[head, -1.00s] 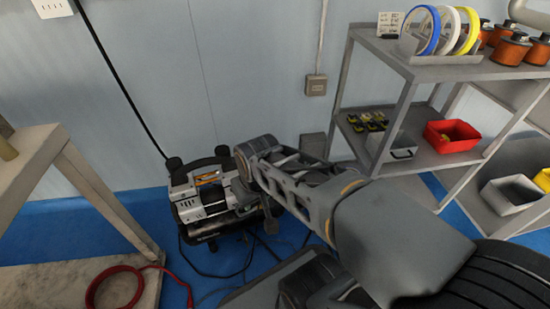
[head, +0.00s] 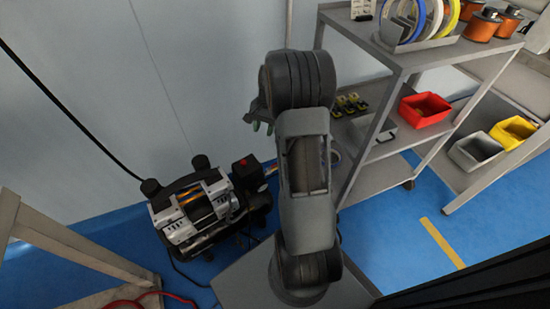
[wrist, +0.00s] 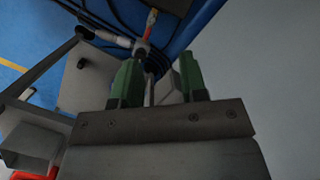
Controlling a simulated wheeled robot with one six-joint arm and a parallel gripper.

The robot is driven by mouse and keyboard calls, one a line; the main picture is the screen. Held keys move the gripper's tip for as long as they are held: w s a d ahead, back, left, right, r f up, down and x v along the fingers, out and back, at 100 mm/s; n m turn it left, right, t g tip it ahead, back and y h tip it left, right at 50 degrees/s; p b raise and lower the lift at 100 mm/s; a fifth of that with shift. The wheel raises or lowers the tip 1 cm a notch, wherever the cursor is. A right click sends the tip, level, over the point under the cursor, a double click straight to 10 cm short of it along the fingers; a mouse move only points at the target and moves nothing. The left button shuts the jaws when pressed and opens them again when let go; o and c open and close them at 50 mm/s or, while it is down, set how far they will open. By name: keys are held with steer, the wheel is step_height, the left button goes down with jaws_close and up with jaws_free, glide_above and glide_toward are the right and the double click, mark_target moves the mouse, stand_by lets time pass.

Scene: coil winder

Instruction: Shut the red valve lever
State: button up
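In the wrist view, a small red piece with a brass-coloured end (wrist: 149,30), which looks like the red valve lever, stands beyond my fingertips near the top middle. It joins a grey pipe fitting (wrist: 142,50). My gripper (wrist: 157,75) has two green fingers spread apart, with a visible gap and nothing held. A small red-orange part (head: 271,169) shows right of the compressor (head: 195,207), partly hidden by my arm. The lever's exact angle is unclear.
A grey shelf cart (head: 385,150) with a red bin (head: 424,109) stands right of my arm. A workbench (head: 75,250) is at the lower left. Dark hoses (wrist: 100,22) run near the fitting in the wrist view. Blue floor is open at the right.

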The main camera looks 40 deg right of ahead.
mark_target(272, 166)
steer(key=d+f+m+y, duration=0.2)
steer(key=d+f+m, duration=0.3)
steer(key=d+f, duration=0.4)
steer(key=b+x, duration=0.1)
steer(key=x, duration=0.3)
steer(key=b+x, duration=0.1)
steer(key=x, duration=0.3)
steer(key=b+x, duration=0.1)
steer(key=x, duration=0.3)
steer(key=shift+s+d+f, duration=0.1)
steer(key=shift+d+f, duration=0.15)
steer(key=shift+d, duration=0.05)
steer(key=shift+a+f+b, duration=0.25)
steer(key=shift+f+b, duration=0.15)
steer(key=shift+f, duration=0.05)
steer(key=shift+c, duration=0.4)
jaws_close()
